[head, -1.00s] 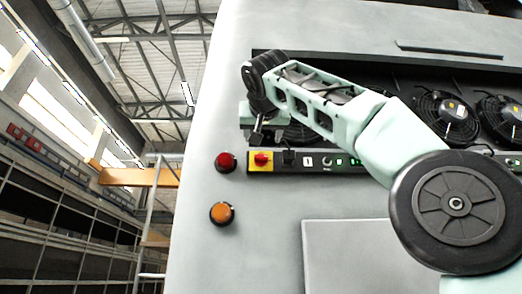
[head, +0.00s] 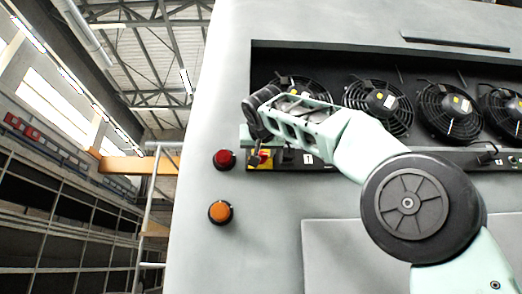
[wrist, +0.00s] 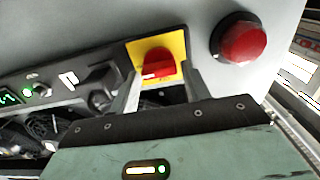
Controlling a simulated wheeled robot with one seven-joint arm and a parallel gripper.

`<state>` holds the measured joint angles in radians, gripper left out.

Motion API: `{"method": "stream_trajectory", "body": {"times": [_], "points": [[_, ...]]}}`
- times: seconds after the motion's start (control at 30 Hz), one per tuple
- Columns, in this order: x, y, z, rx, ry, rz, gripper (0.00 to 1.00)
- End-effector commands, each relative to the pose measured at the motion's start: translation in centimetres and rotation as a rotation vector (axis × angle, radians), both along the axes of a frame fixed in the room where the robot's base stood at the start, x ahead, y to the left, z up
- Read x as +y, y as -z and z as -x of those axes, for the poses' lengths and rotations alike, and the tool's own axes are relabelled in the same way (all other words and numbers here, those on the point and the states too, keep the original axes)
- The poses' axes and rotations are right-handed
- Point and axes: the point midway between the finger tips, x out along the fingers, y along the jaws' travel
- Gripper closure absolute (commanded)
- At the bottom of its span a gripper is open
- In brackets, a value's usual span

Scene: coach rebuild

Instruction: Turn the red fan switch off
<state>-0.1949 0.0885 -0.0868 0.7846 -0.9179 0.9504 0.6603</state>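The red fan switch (wrist: 157,65) is a red rotary knob on a yellow square plate (wrist: 176,46), at the end of a dark control strip. In the wrist view it sits just beyond my gripper (wrist: 163,88), between the two fingers. The fingers are apart, one on each side of the knob; I cannot tell whether either touches it. In the head view the red switch (head: 265,154) is partly covered by my gripper (head: 254,146), which is directly in front of it.
A red round button (head: 224,160) and an orange one (head: 221,212) are on the grey panel to the left. Several black fans (head: 378,103) sit in a recess above the strip. A raised grey plate (head: 330,255) lies below.

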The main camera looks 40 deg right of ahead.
Motion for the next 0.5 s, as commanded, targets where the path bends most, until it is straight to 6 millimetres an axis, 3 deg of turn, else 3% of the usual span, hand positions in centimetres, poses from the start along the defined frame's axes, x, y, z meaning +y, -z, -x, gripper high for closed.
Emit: {"method": "stream_trajectory", "body": {"times": [0.03, 0.1, 0.5], "points": [[0.01, -0.01, 0.02, 0.0, 0.0, 0.0, 0.68], [0.02, -0.01, 0.02, 0.0, 0.0, 0.0, 0.85], [0.06, -0.06, 0.03, 0.03, -0.001, 0.045, 0.85]]}}
